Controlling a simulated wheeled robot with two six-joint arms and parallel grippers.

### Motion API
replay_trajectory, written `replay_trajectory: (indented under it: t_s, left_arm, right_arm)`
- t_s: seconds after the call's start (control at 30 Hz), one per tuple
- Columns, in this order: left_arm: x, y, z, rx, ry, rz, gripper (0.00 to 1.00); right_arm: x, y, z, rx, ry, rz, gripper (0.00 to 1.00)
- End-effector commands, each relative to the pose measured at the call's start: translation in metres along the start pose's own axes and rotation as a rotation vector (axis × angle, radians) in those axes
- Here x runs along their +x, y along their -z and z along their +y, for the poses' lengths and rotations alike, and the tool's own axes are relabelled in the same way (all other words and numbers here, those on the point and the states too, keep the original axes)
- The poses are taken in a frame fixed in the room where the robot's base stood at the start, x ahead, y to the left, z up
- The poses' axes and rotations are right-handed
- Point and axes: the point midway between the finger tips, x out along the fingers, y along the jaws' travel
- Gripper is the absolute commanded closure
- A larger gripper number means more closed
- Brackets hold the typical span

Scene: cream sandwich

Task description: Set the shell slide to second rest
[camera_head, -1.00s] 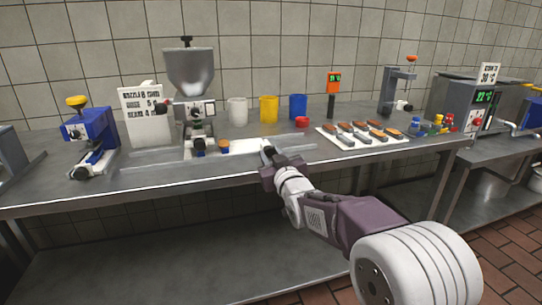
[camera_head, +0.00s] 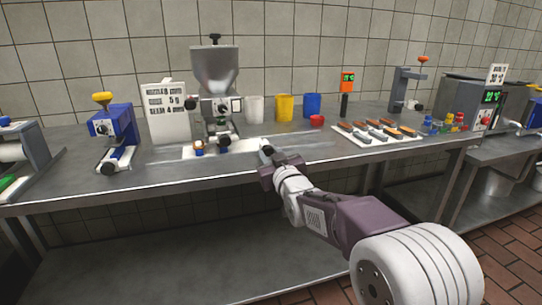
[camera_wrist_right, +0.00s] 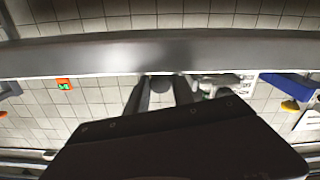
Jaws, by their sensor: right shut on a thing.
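The shell slide (camera_head: 240,146) is a pale flat strip on the steel table, running under the filling machine (camera_head: 216,100). A small blue-and-brown piece (camera_head: 199,148), apparently a shell in its holder, sits near its left end, left of the nozzle. My right gripper (camera_head: 265,147) is at the slide's right end. In the right wrist view its fingers (camera_wrist_right: 160,92) are closed around a small grey round part, apparently the slide's grip. The slide's rest marks are too small to tell. My left gripper is not in view.
A placard (camera_head: 167,112) and a blue press (camera_head: 113,132) stand on the left. A tray of pastries (camera_head: 350,137) lies right. The table's front edge runs below my arm.

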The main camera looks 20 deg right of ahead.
Motion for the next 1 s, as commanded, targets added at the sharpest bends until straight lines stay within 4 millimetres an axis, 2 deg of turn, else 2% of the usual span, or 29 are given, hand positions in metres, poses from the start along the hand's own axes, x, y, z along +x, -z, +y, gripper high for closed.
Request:
replay_trajectory:
  t_s: [0.27, 0.3, 0.37, 0.73, 0.87, 1.0]
  left_arm:
    - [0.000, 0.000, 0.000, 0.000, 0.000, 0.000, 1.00]
    - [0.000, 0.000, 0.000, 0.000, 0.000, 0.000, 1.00]
    - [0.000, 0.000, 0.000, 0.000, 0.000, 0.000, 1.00]
    - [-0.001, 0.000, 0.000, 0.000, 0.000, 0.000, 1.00]
    - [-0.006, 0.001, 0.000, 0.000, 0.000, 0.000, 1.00]
    - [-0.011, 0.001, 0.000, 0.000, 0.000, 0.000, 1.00]
  right_arm:
    - [0.000, -0.001, 0.000, -0.002, 0.000, -0.002, 1.00]
    - [0.000, -0.001, 0.000, -0.002, 0.000, -0.002, 0.66]
    - [0.000, -0.001, 0.000, -0.002, 0.000, -0.002, 0.50]
    - [-0.004, 0.001, 0.001, -0.002, -0.001, 0.001, 0.50]
    - [-0.022, 0.003, 0.001, -0.002, -0.001, 0.002, 0.50]
    - [-0.049, 0.003, 0.001, -0.002, -0.001, 0.000, 0.50]
